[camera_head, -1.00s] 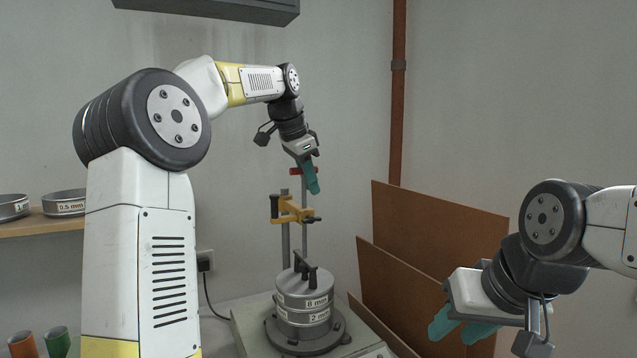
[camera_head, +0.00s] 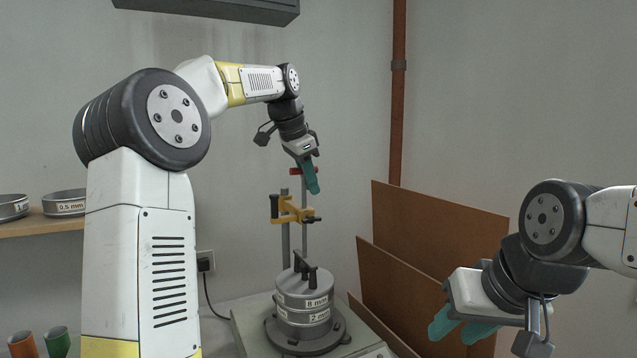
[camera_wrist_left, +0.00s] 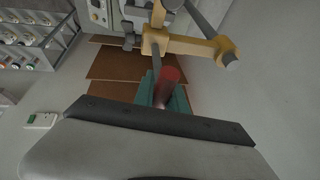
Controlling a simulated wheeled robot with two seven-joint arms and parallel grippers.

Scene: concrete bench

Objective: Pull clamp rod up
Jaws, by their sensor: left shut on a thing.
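The clamp rod stands upright above the sieve stack, with a red top (camera_wrist_left: 169,75) that shows between the teal fingers in the left wrist view. My left gripper (camera_head: 311,178) is shut on the rod's red top; in the head view the fingers partly hide it. A yellow clamp (camera_head: 292,211) sits lower on the uprights, below the gripper. Under it, a dark crossbar with handles (camera_head: 305,268) is just above or on the sieve stack (camera_head: 306,291), labelled 8 mm and 2 mm. My right gripper (camera_head: 463,330) is open and empty at the lower right, apart from the rod.
Brown boards (camera_head: 440,235) lean at the wall, right of the shaker base (camera_head: 247,325). A shelf at left holds sieves (camera_head: 64,202). Orange and green cups (camera_head: 57,341) stand at lower left. A rust-coloured pipe (camera_head: 398,110) runs up the back wall.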

